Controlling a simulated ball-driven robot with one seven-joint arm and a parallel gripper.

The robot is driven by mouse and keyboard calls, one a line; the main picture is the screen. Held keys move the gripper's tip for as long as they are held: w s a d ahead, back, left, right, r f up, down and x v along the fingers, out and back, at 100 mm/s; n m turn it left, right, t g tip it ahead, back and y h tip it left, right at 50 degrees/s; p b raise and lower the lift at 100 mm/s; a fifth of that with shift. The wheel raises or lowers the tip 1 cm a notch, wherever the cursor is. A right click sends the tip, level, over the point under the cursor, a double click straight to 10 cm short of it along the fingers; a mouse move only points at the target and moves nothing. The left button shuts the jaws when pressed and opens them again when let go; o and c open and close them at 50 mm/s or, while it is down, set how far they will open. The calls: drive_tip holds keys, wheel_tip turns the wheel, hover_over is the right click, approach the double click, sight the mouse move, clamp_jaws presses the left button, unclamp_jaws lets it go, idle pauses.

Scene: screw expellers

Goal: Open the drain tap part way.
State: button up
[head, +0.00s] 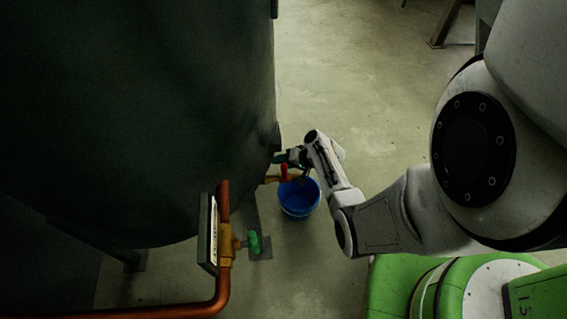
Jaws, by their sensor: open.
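A brass tap (272,179) with a red handle (284,172) sticks out low from the side of the dark tank (150,120). A blue bucket (299,203) stands on the floor below and just right of it. My gripper (281,158) is small and dark in the head view, open, close to the red handle and just above it in the picture. I cannot tell whether the fingers touch the handle or straddle it. My wrist partly covers the view beside the tap and bucket.
A copper pipe (223,285) with a second brass valve (227,246) and green handle (254,242) stands nearer, left of the bucket. A framed plate (208,232) is beside it. Bare floor (350,90) lies behind my arm.

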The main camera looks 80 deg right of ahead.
clamp_jaws()
idle(0.3)
drive_tip(key=shift+f+n+y+b, duration=0.1)
drive_tip(key=shift+n+y+b, duration=0.2)
drive_tip(key=n+y+b, duration=0.2)
drive_tip(key=n+b, duration=0.1)
drive_tip(key=shift+w+a+f+y, duration=0.1)
drive_tip(key=shift+w+a+y, duration=0.1)
drive_tip(key=shift+w+y, duration=0.15)
drive_tip(key=shift+w+a+n+g+y+b, duration=0.1)
drive_tip(key=shift+a+n+g+y+b, duration=0.2)
drive_tip(key=shift+n+y+b, duration=0.5)
drive_tip(key=shift+w+a+n+g+y+b, duration=0.1)
drive_tip(key=shift+n+g+y+b, duration=0.35)
drive_tip(key=shift+n, duration=0.55)
drive_tip(key=shift+w+a+n+g+y+b, duration=0.15)
drive_tip(key=shift+n+g+y+b, duration=0.1)
drive_tip(key=shift+n+y+b, duration=0.55)
drive_tip(key=shift+r, duration=0.2)
